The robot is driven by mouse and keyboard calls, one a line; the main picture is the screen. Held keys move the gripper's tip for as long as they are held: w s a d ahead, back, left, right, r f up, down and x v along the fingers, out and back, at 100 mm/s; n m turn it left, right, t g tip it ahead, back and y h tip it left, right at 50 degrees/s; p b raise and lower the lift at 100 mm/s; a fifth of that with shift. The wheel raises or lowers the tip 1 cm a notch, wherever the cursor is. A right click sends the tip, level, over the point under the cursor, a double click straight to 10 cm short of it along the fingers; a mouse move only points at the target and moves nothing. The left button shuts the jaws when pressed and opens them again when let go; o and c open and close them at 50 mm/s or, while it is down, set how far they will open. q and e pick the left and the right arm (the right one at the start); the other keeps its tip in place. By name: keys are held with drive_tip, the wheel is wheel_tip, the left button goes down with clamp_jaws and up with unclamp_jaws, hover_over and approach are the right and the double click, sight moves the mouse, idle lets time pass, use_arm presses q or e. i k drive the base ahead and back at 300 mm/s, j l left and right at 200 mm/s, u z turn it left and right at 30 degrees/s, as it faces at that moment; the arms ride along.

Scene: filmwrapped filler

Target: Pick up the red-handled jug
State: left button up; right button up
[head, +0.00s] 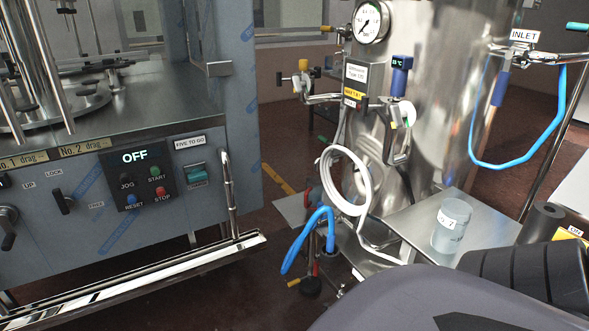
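A clear, pale container (452,227) with a white label stands upright on a small steel shelf (490,218) in front of the tank. No red handle shows on it, so I cannot tell whether it is the jug. I see no clearly red-handled jug elsewhere in the head view. Neither of my grippers is in view. A large dark grey body at the lower right covers part of the shelf's front edge and the floor there.
A filling machine with an OFF control panel (137,175) stands at left, with a steel rail (150,275) along its front. A steel tank (445,110) stands at centre right. A white coiled hose (347,182) and blue hoses (304,240) hang near it. Red-brown floor (262,225) shows between.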

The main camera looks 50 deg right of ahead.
sight(315, 190)
drive_tip(key=i+z, duration=0.25)
drive_tip(key=i, duration=0.25)
drive_tip(key=i+j+z, duration=0.2)
drive_tip(key=i, duration=0.35)
drive_tip(key=i+l+u, duration=0.1)
drive_tip(key=i+u, duration=0.2)
drive_tip(key=i+l+u, duration=0.15)
drive_tip(key=i+u, duration=0.2)
drive_tip(key=l+u, duration=0.15)
drive_tip(key=u, duration=0.75)
drive_tip(key=l+u, duration=0.25)
drive_tip(key=u, duration=0.65)
drive_tip(key=l+u, duration=0.2)
drive_tip(key=u, duration=0.7)
drive_tip(key=k+l+u, duration=0.1)
drive_tip(key=u, duration=0.8)
drive_tip(key=k+u, duration=0.15)
drive_tip(key=u, duration=0.75)
drive_tip(key=k+u, duration=0.15)
drive_tip(key=u, duration=0.75)
drive_tip(key=j+u, duration=0.15)
drive_tip(key=u, duration=0.75)
drive_tip(key=k+j+u, duration=0.1)
drive_tip(key=u, duration=0.8)
drive_tip(key=j, duration=0.1)
